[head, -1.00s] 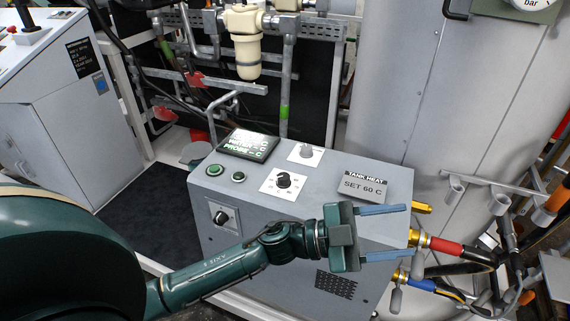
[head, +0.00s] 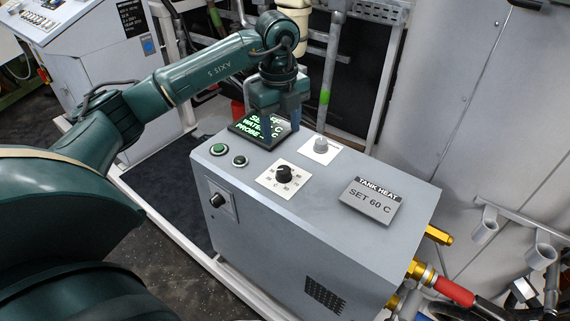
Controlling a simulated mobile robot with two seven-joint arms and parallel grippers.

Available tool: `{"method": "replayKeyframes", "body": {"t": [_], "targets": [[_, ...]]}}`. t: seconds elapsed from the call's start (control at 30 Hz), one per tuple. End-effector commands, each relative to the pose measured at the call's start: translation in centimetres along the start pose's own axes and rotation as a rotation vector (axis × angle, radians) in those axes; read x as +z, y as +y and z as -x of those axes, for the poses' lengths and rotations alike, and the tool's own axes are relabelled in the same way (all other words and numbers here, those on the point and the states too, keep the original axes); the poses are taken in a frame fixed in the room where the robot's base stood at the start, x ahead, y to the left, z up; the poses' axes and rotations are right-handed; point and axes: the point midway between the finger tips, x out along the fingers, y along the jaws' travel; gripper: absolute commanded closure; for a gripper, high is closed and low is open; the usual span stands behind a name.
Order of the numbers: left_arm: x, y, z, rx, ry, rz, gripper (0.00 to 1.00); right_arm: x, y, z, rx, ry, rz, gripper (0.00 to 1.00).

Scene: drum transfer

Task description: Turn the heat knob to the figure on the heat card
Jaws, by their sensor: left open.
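The heat card (head: 371,198) lies on the right of the grey cabinet's top and reads "TANK HEAT, SET 60 C". A black knob (head: 284,174) sits on a white dial plate (head: 270,183) in the middle of the top; its figures are too small to read surely. My left gripper (head: 281,122) is open and empty, pointing down above the back of the cabinet, behind the black knob and apart from it. It partly covers the display (head: 257,137), whose green text shows only in part. My right gripper is not in view.
A pale grey knob (head: 320,145) on a white plate stands behind the dial. Two green buttons (head: 218,149) are at the left of the top. Another black knob (head: 217,200) is on the cabinet's front. Pipes rise behind; a large tank (head: 450,110) stands right.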

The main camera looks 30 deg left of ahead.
Motion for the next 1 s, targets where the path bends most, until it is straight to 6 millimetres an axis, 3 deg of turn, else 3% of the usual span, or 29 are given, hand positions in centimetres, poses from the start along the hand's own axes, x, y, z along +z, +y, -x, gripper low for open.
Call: {"method": "replayKeyframes", "body": {"t": [0.5,0.7,1.0], "targets": [[-0.2,0.0,-10.0,0.003,0.005,-0.004,0.47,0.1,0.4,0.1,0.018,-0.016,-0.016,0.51],[-0.2,0.0,-11.7,0.000,0.005,-0.005,0.47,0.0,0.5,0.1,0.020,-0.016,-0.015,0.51],[-0.2,0.0,-12.0,-0.001,0.004,-0.005,0.47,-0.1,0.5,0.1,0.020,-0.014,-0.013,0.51]]}}
